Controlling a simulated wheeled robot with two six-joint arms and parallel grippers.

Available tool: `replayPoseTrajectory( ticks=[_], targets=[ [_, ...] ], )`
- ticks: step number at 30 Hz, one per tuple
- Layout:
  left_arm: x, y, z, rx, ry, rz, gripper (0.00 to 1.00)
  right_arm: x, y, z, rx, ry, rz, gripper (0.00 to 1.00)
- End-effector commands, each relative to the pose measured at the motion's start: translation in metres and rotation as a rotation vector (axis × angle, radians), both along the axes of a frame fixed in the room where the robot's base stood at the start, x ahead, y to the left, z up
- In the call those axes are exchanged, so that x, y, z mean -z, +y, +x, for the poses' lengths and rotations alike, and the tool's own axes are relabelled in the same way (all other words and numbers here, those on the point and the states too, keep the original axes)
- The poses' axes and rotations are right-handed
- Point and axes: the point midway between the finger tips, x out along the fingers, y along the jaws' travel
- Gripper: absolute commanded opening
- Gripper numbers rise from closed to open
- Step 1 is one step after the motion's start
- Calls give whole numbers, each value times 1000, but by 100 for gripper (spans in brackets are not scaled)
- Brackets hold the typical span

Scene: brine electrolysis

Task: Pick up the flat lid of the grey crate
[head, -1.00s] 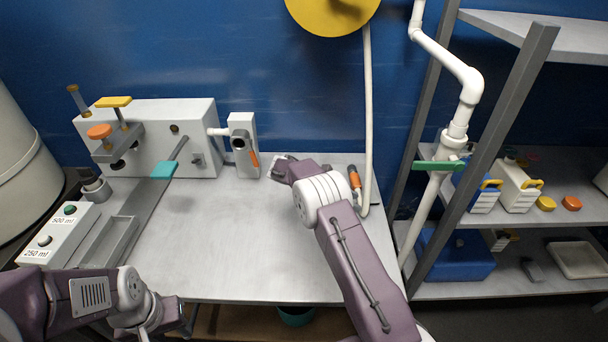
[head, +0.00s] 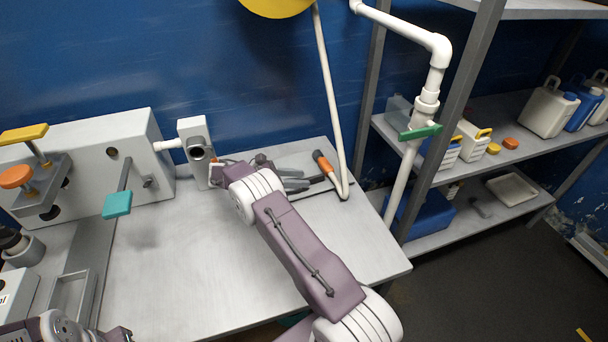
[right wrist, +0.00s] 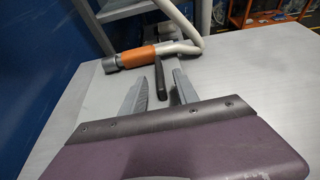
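A grey crate (head: 398,112) appears to stand on the upper shelf board, partly hidden behind the white pipe and green valve handle; I cannot make out its lid. My right gripper (head: 296,180) is over the back right of the metal table, away from the shelf. In the right wrist view its two fingers (right wrist: 158,86) are apart, with a dark rod-like piece (right wrist: 160,76) showing between and beyond them; I see nothing gripped. My left gripper (head: 122,334) is only partly in view at the bottom left edge, and its fingers are not clear.
An orange-gripped hose nozzle (head: 323,162) lies near my right gripper, also in the right wrist view (right wrist: 138,55). A white pipe with a green handle (head: 420,131) and a grey post stand before the shelf. A blue box (head: 428,215) and pale tray (head: 511,187) are lower.

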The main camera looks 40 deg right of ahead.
Motion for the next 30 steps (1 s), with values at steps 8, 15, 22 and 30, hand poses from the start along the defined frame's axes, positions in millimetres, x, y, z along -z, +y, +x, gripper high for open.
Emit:
replayPoseTrajectory(
  ticks=[8,15,22,30],
  targets=[
    [5,0,0,0,0,0,42,13,-33,-8,3,0,0,36],
    [5,0,0,0,0,0,42,18,-48,-11,0,-1,0,36],
    [5,0,0,0,0,0,42,18,-47,-11,0,-1,0,6],
    [5,0,0,0,0,0,42,18,-47,-11,0,-2,-1,0]
  ],
)
